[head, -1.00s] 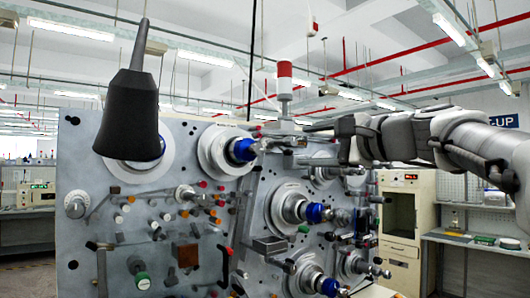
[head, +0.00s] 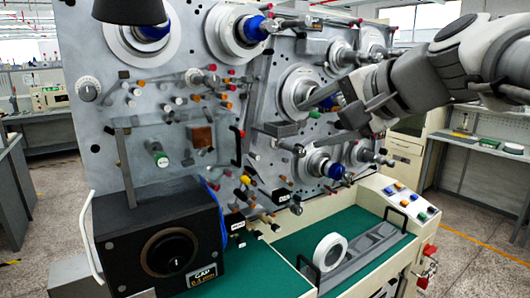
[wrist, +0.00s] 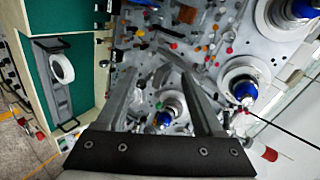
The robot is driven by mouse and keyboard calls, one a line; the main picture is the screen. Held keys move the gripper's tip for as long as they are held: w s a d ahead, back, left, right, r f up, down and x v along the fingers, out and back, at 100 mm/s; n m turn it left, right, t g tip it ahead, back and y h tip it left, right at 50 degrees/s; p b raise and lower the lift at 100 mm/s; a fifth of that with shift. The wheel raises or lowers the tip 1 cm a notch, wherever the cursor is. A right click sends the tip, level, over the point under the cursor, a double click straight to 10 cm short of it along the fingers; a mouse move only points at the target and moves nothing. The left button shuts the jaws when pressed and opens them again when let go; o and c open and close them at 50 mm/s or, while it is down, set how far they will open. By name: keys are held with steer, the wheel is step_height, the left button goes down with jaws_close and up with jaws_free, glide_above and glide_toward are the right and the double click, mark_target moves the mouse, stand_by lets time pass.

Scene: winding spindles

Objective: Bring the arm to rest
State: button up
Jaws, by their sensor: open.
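My gripper (wrist: 177,72) is open, and nothing shows between its two grey fingers in the wrist view. A blue-hubbed spindle (wrist: 170,107) of the machine shows behind the gap between them. In the head view my arm reaches in from the right, and my gripper (head: 322,97) is in front of the middle of the grey machine panel (head: 140,80). I cannot tell how far it stands off the panel. It partly covers a spindle there.
Blue-hubbed spindles (head: 249,29) and small knobs stick out of the panel. Below is a green work surface (head: 285,242) with a white roll (head: 330,252) on a grey tray (head: 368,250). A black box (head: 160,240) stands at lower left. A shelf bench (head: 480,145) is at right.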

steer(key=s+d+f+n+g+h, duration=0.2)
steer(key=s+f, duration=0.6)
steer(key=f, duration=0.4)
steer(key=s+d+f+n+g+h, duration=0.3)
steer(key=s+f+n, duration=0.4)
steer(key=f, duration=0.6)
steer(key=shift+s+h, duration=0.8)
steer(key=shift+s, duration=0.4)
steer(key=shift+d, duration=0.1)
